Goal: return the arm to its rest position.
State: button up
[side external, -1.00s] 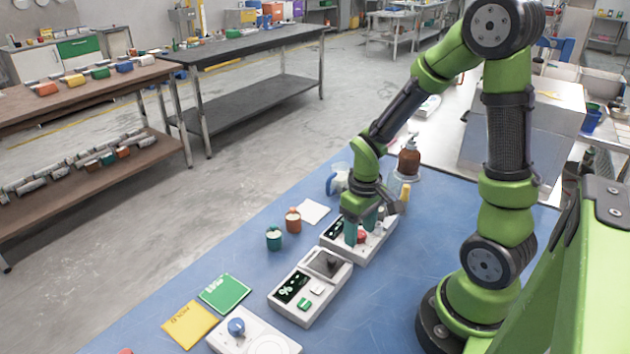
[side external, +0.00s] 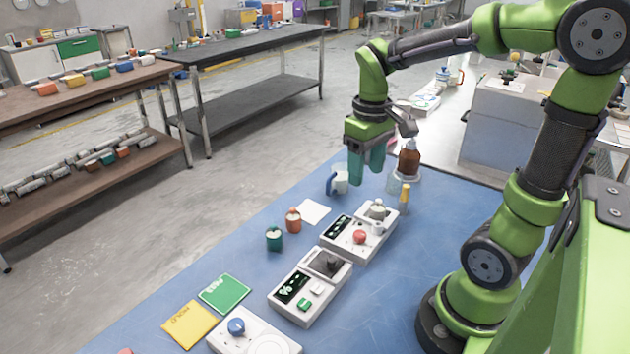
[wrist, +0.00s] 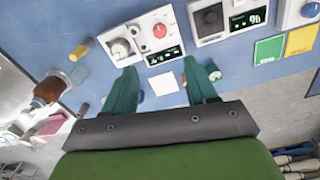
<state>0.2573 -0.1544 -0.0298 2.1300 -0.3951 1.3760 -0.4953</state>
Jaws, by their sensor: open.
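My gripper (side external: 368,170) is open and empty, raised well above the far part of the blue table, with its teal fingers pointing down. In the wrist view my gripper (wrist: 163,92) shows two separated fingers with nothing between them. The bean grinder unit (side external: 358,234), a white box with a red knob and a dark display, sits on the table below and in front of the gripper. It also shows in the wrist view (wrist: 142,42), beyond the fingertips. The gripper is apart from it.
A brown pump bottle (side external: 409,160), a pitcher (side external: 340,180) and a yellow-topped bottle (side external: 404,198) stand near the gripper. A second white unit (side external: 309,290), a red jar (side external: 293,221), a green jar (side external: 274,239) and green (side external: 224,293) and yellow cards (side external: 190,324) lie nearer. The table's right middle is clear.

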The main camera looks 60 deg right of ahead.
jog(key=shift+r, duration=0.5)
jog(key=s+a+r+m+t+y, duration=0.1)
jog(key=a+t, duration=0.2)
jog(key=a, duration=0.2)
jog(key=s+a+r+m+t+y, duration=0.1)
jog(key=a+r+t, duration=0.1)
jog(key=a+t, duration=0.2)
jog(key=shift+s+a+r, duration=0.25)
jog(key=shift+s+a, duration=0.15)
jog(key=shift+a, duration=0.7)
